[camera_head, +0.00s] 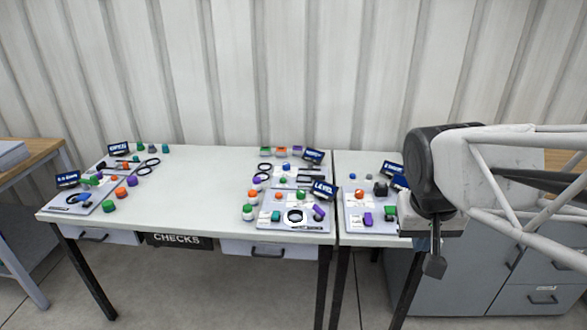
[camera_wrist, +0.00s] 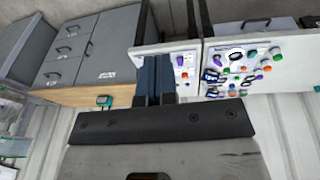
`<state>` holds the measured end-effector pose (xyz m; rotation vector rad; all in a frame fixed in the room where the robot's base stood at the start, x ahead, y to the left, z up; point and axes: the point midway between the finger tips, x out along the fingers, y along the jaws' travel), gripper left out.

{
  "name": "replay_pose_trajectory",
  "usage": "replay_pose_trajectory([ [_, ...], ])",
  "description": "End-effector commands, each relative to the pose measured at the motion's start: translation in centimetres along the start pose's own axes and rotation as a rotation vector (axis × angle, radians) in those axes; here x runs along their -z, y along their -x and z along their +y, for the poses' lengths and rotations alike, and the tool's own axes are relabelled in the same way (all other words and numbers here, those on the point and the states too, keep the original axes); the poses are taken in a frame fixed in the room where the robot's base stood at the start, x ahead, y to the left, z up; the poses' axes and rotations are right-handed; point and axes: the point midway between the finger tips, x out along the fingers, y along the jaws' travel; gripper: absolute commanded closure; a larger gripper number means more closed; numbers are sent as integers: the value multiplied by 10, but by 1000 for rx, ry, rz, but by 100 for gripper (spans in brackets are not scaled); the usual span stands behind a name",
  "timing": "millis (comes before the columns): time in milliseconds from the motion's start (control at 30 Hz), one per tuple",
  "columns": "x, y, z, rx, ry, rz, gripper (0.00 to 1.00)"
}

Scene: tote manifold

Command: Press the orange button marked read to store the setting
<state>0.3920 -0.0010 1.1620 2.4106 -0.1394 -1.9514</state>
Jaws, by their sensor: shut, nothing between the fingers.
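Several orange buttons show, but their lettering is too small to read, so I cannot tell which is marked read. In the head view one orange button (camera_head: 277,195) is on the panel by the LEVEL sign (camera_head: 324,189), and another (camera_head: 360,193) is on the right table's panel. A larger orange one (camera_head: 120,192) is at the left. My gripper (camera_head: 434,266) hangs in front of the right table's right end, apart from the buttons.
A white table (camera_head: 195,190) holds several panels with green, purple and orange knobs and dark rings. A narrower white table (camera_head: 352,165) stands to its right across a small gap. Grey drawers (camera_head: 540,270) are at the right. The left table's middle is bare.

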Motion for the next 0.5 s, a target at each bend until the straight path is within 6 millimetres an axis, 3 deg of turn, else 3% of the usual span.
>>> replay_pose_trajectory([
  [500,105,-8,-22,-105,-6,-5,100],
])
